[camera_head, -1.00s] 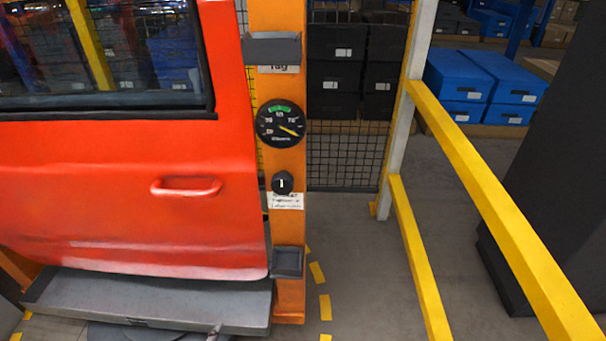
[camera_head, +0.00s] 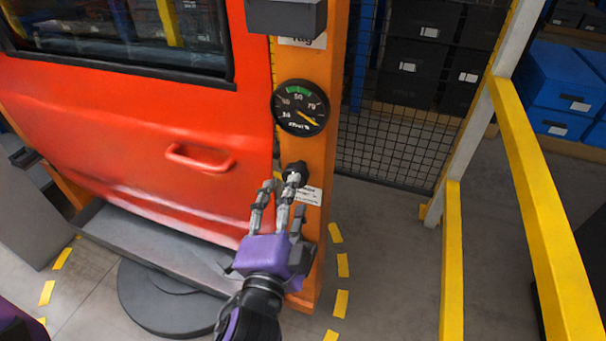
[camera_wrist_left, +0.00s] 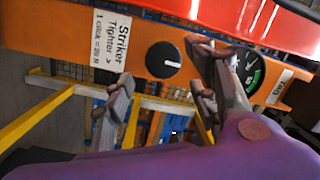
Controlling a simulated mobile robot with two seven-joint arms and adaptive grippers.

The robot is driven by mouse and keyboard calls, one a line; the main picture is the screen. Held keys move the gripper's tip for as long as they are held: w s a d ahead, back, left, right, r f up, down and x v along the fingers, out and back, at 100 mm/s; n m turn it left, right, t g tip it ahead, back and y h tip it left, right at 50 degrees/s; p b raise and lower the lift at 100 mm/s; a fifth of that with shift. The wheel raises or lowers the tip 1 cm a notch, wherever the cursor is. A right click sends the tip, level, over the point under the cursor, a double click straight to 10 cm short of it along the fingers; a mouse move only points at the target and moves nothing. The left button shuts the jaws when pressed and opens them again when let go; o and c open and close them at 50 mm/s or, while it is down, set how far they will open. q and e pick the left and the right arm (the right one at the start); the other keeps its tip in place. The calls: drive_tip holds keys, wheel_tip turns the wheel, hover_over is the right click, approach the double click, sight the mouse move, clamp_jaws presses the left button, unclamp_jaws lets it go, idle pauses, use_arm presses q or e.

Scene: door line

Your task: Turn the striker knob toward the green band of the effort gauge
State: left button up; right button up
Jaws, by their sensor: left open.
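The black striker knob (camera_head: 297,169) with a white mark sits on the orange post below the round effort gauge (camera_head: 300,107). The gauge's green band is at the top of the dial; its yellow needle points to the lower right, outside the band. My left gripper (camera_head: 281,184) is open with its fingertips at the knob, partly covering it in the head view. In the left wrist view the knob (camera_wrist_left: 163,60) shows between the spread fingers, and I cannot tell if they touch it. The gauge is partly hidden there by a finger. My right gripper is not in view.
A red door (camera_head: 130,140) with a handle (camera_head: 200,158) is left of the post. A dark box (camera_head: 286,15) juts out above the gauge. A label (camera_head: 308,195) is below the knob. Yellow rails (camera_head: 540,200) stand to the right, with open floor between.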

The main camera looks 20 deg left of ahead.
sight(300, 167)
use_arm(q)
drive_tip(key=w, duration=0.6)
drive_tip(key=shift+w+a+p, duration=0.3)
drive_tip(key=shift+w+a, duration=0.05)
drive_tip(key=shift+a, duration=0.05)
drive_tip(key=c, duration=1.1)
